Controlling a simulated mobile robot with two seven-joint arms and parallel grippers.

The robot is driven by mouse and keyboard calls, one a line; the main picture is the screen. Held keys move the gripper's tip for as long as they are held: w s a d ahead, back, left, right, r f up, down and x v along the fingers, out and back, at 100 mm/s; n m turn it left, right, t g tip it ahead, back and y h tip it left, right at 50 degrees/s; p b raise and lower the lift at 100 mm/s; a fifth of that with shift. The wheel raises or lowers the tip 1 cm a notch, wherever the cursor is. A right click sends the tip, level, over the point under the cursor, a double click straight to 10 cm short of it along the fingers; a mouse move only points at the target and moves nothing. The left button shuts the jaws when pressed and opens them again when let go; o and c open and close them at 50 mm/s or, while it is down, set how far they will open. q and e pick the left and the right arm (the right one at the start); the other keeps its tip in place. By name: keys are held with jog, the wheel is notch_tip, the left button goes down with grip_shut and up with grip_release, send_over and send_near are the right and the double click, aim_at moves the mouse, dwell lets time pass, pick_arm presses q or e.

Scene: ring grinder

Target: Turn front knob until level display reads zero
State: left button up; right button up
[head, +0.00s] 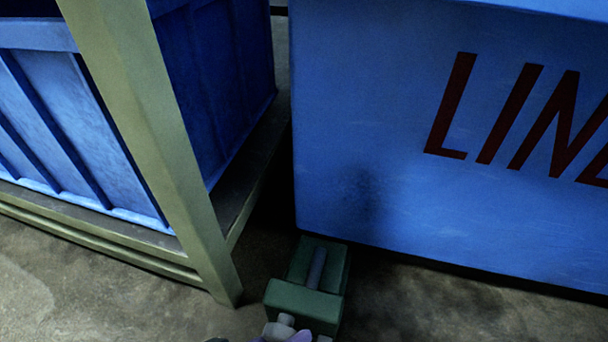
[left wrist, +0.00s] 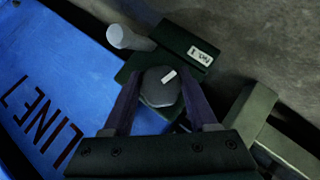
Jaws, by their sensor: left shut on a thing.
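A dark green device (head: 305,300) stands low in front of the blue LINE cabinet, at the bottom centre of the head view. It also shows in the left wrist view (left wrist: 182,40), with a small white "No. 1" label. A grey round knob (left wrist: 160,88) with a white mark sits on the device. My left gripper (left wrist: 161,84) has its purple fingers on either side of the knob and is shut on it. Only its tips show at the bottom of the head view. No level display can be made out. My right gripper is not in view.
The blue cabinet (head: 370,130) lettered "LINE" stands just behind the device. A blue bin (head: 85,110) in a khaki metal frame (head: 160,150) stands to the left. A grey cylinder (left wrist: 132,38) sticks out beside the knob. Bare concrete floor (head: 60,290) lies at lower left.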

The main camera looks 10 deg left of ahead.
pick_arm(q)
jog(key=shift+r+m+y+p, duration=0.1)
jog(key=shift+m+y+p, duration=0.2)
jog(key=shift+y+p, duration=0.35)
jog(key=shift+g+y, duration=0.3)
jog(key=shift+y, duration=0.05)
jog(key=shift+m, duration=0.3)
jog(key=o, duration=1.4)
